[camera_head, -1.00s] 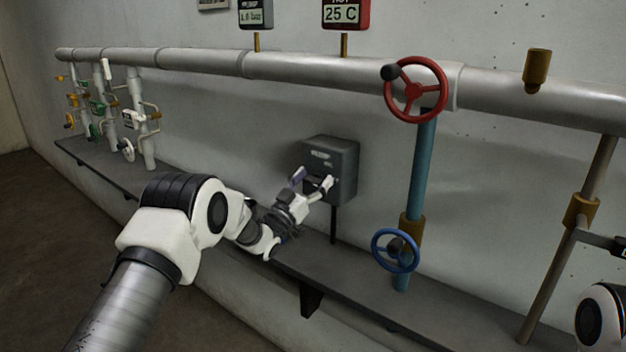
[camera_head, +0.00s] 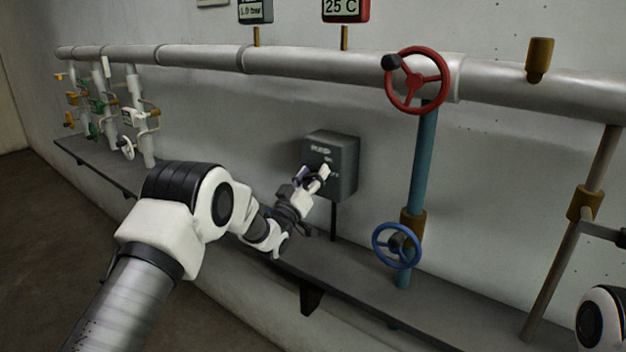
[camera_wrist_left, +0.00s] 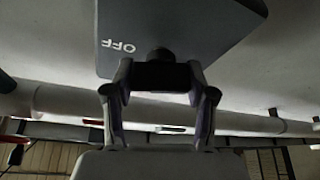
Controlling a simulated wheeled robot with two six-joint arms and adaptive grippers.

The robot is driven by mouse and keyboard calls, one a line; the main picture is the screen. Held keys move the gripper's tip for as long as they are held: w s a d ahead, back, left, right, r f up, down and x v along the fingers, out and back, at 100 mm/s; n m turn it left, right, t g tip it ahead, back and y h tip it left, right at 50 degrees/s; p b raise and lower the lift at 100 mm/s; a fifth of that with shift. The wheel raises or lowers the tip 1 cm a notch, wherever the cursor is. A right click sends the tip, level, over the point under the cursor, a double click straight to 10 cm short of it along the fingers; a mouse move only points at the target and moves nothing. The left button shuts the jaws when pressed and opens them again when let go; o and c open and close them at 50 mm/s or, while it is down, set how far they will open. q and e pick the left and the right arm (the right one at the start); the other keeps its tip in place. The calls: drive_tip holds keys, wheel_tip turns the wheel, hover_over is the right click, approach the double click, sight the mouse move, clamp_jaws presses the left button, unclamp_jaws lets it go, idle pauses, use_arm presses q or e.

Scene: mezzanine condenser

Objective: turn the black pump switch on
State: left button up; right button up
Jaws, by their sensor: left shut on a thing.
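The pump switch box (camera_head: 343,155) is dark grey, fixed above the shelf, with faint white lettering on its front. My left gripper (camera_head: 314,179) is at the front of the box, its fingers closed in. In the left wrist view the switch box (camera_wrist_left: 200,25) fills the top, with the word OFF showing upside down. There the black switch knob (camera_wrist_left: 161,72) sits between the two fingertips of my left gripper (camera_wrist_left: 160,80), which is shut on it. The knob's exact angle is hard to tell. My right gripper is not in view; only part of my right arm shows at the lower right.
A red handwheel (camera_head: 417,80) and a blue handwheel (camera_head: 397,246) sit on a blue pipe (camera_head: 423,165) right of the box. A grey shelf (camera_head: 350,277) runs below. Small valves (camera_head: 103,105) stand far left. A temperature display (camera_head: 345,10) is above.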

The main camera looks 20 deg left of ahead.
use_arm(q)
drive_tip(key=n+y, duration=0.2)
drive_tip(key=n, duration=0.3)
drive_tip(key=shift+b, duration=0.4)
drive_tip(key=n+y, duration=0.1)
drive_tip(key=n, duration=0.1)
drive_tip(key=n+g+y, duration=0.1)
drive_tip(key=n, duration=0.2)
drive_tip(key=shift+a+y, duration=0.15)
drive_tip(key=shift+y, duration=0.15)
drive_tip(key=shift+f+n+g, duration=0.1)
drive_tip(key=shift+n+g, duration=0.2)
drive_tip(key=shift+n, duration=0.1)
drive_tip(key=o, duration=1.2)
drive_tip(key=shift+c, duration=0.2)
drive_tip(key=shift+a, duration=0.1)
drive_tip(key=s+f, duration=0.2)
drive_tip(key=s, duration=0.9)
drive_tip(key=shift+s+f, duration=0.15)
drive_tip(key=shift+s, duration=0.2)
